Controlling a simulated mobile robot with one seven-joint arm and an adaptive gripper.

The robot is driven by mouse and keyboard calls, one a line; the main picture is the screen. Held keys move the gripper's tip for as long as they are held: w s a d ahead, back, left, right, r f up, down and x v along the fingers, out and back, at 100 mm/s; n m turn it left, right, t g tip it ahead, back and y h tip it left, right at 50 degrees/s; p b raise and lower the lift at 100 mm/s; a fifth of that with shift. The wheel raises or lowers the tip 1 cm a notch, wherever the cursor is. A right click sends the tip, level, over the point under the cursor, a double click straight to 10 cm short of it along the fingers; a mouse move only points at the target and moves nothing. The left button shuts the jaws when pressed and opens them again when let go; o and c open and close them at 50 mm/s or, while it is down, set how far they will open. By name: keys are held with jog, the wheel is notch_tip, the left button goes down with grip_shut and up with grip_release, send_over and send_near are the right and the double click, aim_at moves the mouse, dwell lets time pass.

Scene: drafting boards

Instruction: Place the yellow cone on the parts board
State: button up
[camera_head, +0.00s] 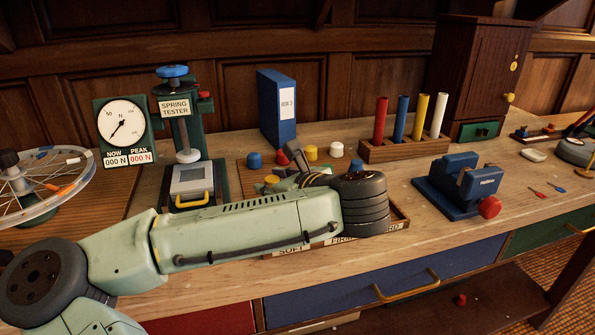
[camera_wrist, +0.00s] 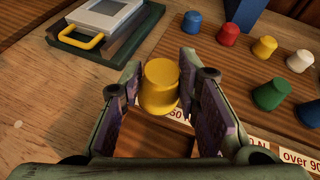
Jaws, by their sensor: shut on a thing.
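My gripper (camera_wrist: 158,88) is shut on a yellow cone (camera_wrist: 160,85), which stands roughly upright between the two fingers. In the head view the held yellow cone (camera_head: 271,180) shows just left of my wrist, which hides most of the gripper. A brown board (camera_wrist: 232,72) lies behind and to the right of the gripper and carries several cones: blue (camera_wrist: 197,32), red (camera_wrist: 230,31), another yellow (camera_wrist: 264,47), white (camera_wrist: 300,60) and green (camera_wrist: 271,95). I cannot tell whether the held cone touches anything below.
A labelled tray (camera_head: 400,224) lies under my wrist, partly hidden. The spring tester (camera_head: 182,125) stands to the left, a blue binder (camera_head: 277,108) behind. A rack (camera_head: 405,150) of coloured rods and a blue vise (camera_head: 460,185) stand to the right.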

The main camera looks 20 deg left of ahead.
jog(key=w+p, duration=0.1)
jog(key=w, duration=0.6)
jog(key=w+f+p, duration=0.1)
jog(key=w, duration=0.3)
jog(key=shift+w+d+p, duration=0.2)
jog(key=shift+d+p, duration=0.15)
jog(key=shift+w, duration=0.1)
jog(key=shift+f+p, duration=0.55)
jog(key=shift+f, duration=1.2)
jog(key=shift+f, duration=0.25)
jog(key=o, duration=1.2)
jog(key=shift+r, duration=0.1)
jog(key=shift+c, duration=0.2)
